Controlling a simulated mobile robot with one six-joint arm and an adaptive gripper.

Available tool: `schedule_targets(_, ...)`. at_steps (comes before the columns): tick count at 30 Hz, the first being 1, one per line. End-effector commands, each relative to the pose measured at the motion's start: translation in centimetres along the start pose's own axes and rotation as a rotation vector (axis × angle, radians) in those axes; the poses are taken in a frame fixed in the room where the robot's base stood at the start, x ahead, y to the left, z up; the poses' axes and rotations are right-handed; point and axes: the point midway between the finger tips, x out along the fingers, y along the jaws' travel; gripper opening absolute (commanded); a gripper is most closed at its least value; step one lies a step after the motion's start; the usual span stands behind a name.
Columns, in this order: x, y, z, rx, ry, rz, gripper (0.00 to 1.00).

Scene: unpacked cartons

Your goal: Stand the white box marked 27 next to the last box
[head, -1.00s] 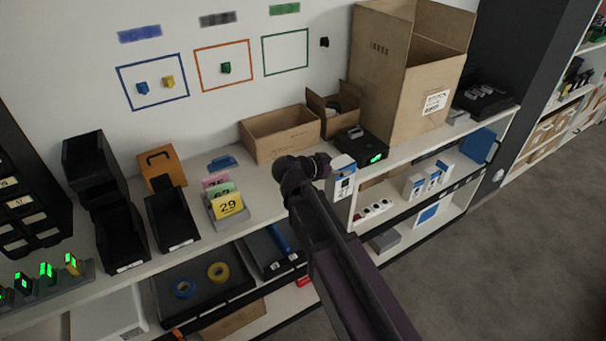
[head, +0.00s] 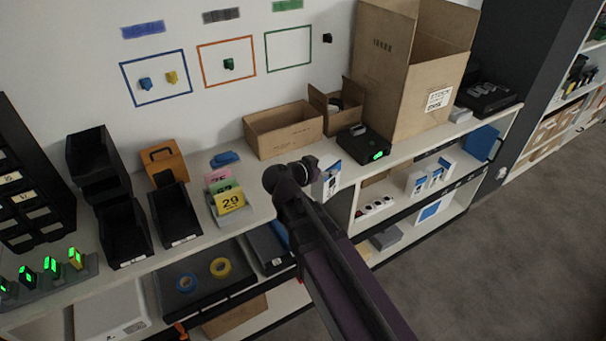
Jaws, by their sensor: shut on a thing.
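My gripper (head: 313,168) is at the end of my dark arm, in front of the shelf unit's edge. It is shut on a white box (head: 328,182) with blue parts, held at about worktop height. My wrist hides part of this box and most of the fingers; its number is not readable now. Similar white-and-blue boxes stand upright in a row on the shelf below the worktop: a front one (head: 416,182), a middle one (head: 434,176) and a rear one (head: 446,166). The held box is apart from them, to their left.
The worktop (head: 262,192) carries black bins (head: 175,213), numbered cards (head: 230,201), open cartons (head: 283,131) and a black device (head: 363,145) with a green display. Grey floor (head: 455,265) is free at the right.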

Motion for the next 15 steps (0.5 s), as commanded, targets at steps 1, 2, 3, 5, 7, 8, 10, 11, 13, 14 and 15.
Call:
schedule_targets(1,-0.7,0.0,0.2,-0.009,0.001,-0.023,0.11)
schedule_targets(2,-1.0,-0.2,0.3,-0.014,0.001,-0.036,0.11)
schedule_targets(3,-1.3,-0.3,0.4,-0.021,0.002,-0.050,0.11)
schedule_targets(5,-1.7,-0.5,0.5,-0.028,0.002,-0.067,0.11)
schedule_targets(7,-2.0,-0.7,0.6,-0.034,0.003,-0.082,0.11)
schedule_targets(8,-2.1,-0.8,0.7,-0.036,0.003,-0.086,0.11)
schedule_targets(10,-2.2,-0.8,0.7,-0.037,0.004,-0.090,0.11)
schedule_targets(11,-2.2,-0.8,0.7,-0.038,0.004,-0.091,0.11)
schedule_targets(13,-2.2,-0.8,0.7,-0.038,0.004,-0.090,0.11)
schedule_targets(14,-2.1,-0.8,0.7,-0.038,0.004,-0.090,0.11)
schedule_targets(15,-2.1,-0.8,0.7,-0.037,0.004,-0.090,0.11)
